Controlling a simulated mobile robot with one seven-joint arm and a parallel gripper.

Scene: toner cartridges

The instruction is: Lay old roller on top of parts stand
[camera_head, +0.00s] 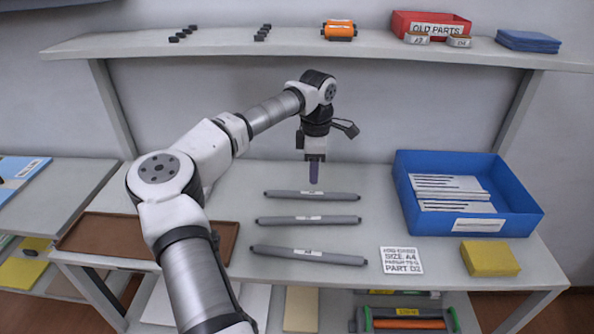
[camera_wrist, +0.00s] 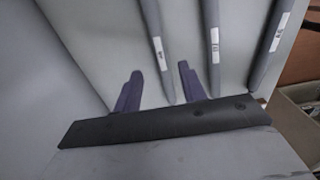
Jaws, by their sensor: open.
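Three slim grey rollers with white labels lie side by side on the table: a far one (camera_head: 285,194), a middle one (camera_head: 285,220) and a near one (camera_head: 285,251). The labels are too small to tell which is the old roller. My gripper (camera_head: 315,178) points down just behind the far roller, apart from it. I cannot tell which thing is the parts stand; small black blocks (camera_head: 262,33) stand in two groups on the upper shelf.
A blue bin (camera_head: 490,222) with white packets stands right, a yellow block (camera_head: 490,258) and a printed card (camera_head: 401,261) before it. A brown tray (camera_head: 100,236) lies left. The shelf above holds an orange roll (camera_head: 340,30), a red "OLD PARTS" box (camera_head: 402,22) and blue cloths (camera_head: 528,41).

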